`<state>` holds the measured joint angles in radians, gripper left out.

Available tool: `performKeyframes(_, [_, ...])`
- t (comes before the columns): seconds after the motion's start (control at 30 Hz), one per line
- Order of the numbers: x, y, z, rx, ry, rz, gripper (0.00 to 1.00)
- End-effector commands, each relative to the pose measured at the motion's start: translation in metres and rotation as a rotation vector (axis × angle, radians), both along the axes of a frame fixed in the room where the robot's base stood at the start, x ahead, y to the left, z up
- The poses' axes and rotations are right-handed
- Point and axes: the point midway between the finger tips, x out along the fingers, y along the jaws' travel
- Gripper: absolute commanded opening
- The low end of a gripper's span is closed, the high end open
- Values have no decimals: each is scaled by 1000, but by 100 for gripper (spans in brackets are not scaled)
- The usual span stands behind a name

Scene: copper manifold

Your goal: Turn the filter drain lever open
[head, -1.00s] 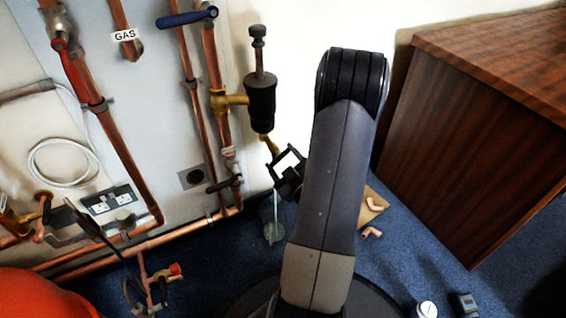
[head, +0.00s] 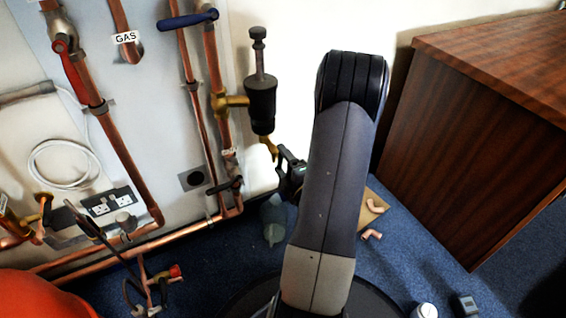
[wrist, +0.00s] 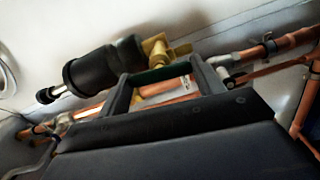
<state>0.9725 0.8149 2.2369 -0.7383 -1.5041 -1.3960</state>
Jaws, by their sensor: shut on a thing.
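The filter is a black cylinder (head: 261,100) upright on a brass side fitting, with a yellow brass drain end and lever (head: 268,146) at its bottom. It lies slanted in the wrist view (wrist: 98,67), with brass (wrist: 157,47) at its right end. My gripper (head: 279,153) is at the filter's bottom, shut on the brass drain lever. In the wrist view my fingers (wrist: 163,78) reach toward the brass; the grip itself is not clear there. My arm hides part of the gripper in the head view.
A grey jug (head: 273,221) stands on the blue carpet below the filter. Copper pipes (head: 213,60) with a blue-handled valve (head: 187,19) run left of it. A wooden cabinet (head: 480,120) stands right. Copper elbows (head: 372,215) lie on cardboard.

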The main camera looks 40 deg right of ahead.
Motion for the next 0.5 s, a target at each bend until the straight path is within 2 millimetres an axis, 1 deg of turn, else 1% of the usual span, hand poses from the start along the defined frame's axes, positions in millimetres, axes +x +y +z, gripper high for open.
performKeyframes(0.2, [0, 0, 0, -86, 22, 2, 41])
performKeyframes(0.5, [0, 1, -1, -127, 30, 2, 41])
